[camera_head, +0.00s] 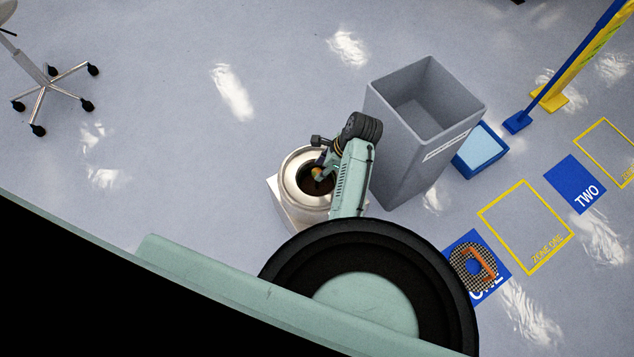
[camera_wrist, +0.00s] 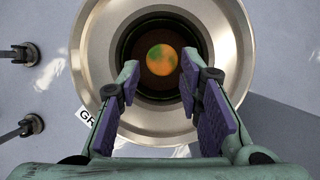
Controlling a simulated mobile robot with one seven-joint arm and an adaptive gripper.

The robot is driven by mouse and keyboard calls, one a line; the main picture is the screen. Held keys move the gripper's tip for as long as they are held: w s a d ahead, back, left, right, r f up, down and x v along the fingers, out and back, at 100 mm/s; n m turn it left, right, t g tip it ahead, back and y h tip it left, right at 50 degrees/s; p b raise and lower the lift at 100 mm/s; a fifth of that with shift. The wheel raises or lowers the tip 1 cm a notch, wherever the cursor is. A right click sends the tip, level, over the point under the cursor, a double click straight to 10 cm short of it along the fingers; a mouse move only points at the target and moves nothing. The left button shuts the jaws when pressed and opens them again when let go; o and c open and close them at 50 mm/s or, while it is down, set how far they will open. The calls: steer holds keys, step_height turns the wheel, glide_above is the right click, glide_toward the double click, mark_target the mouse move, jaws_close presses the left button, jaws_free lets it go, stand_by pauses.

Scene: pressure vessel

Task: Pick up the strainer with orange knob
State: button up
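A ball-shaped knob (camera_wrist: 162,60), orange with green patches, sits inside the round opening of a metal vessel (camera_wrist: 92,45). A dark reddish-brown surface shows around the knob; I cannot tell whether this is the strainer's body. In the head view the vessel (camera_head: 291,181) stands beside my arm, and my gripper (camera_head: 318,170) is at its opening. In the wrist view my gripper (camera_wrist: 159,84) is open, its purple-padded fingers spread left and right with the knob between and beyond the tips. It does not appear to touch the knob.
A tall grey bin (camera_head: 405,150) stands right of my arm. A round mesh disc with an orange bar handle (camera_head: 489,263) lies on the blue mat marked ONE. A blue tray (camera_head: 459,168) and a blue mat marked TWO (camera_head: 574,183) lie farther right. An office chair is upper left.

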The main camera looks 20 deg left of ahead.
steer(key=x, duration=0.8)
steer(key=shift+w+a, duration=0.1)
jaws_close()
stand_by(0.7)
